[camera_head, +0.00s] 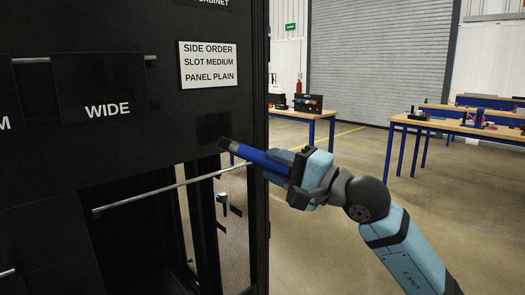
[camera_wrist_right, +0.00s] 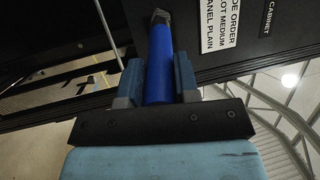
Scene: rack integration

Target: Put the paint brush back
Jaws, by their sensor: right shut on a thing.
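The paint brush shows as a thick blue handle (camera_head: 258,157) with a dark grey end pointing up and left. My right gripper (camera_head: 286,166) is shut on the handle and holds it in the air in front of the black cabinet's right edge. In the right wrist view the blue handle (camera_wrist_right: 159,62) sits between the two blue-grey fingers, its dark end pointing away from the gripper toward the cabinet. I cannot make out bristles. My left gripper is not in view.
The black cabinet (camera_head: 150,135) fills the left, with a white label (camera_head: 208,65), hanging panels marked WIDE (camera_head: 101,95) and a thin metal rail (camera_head: 160,190) close to the brush. Workbenches (camera_head: 465,130) stand at the back right. The floor (camera_head: 345,235) between is clear.

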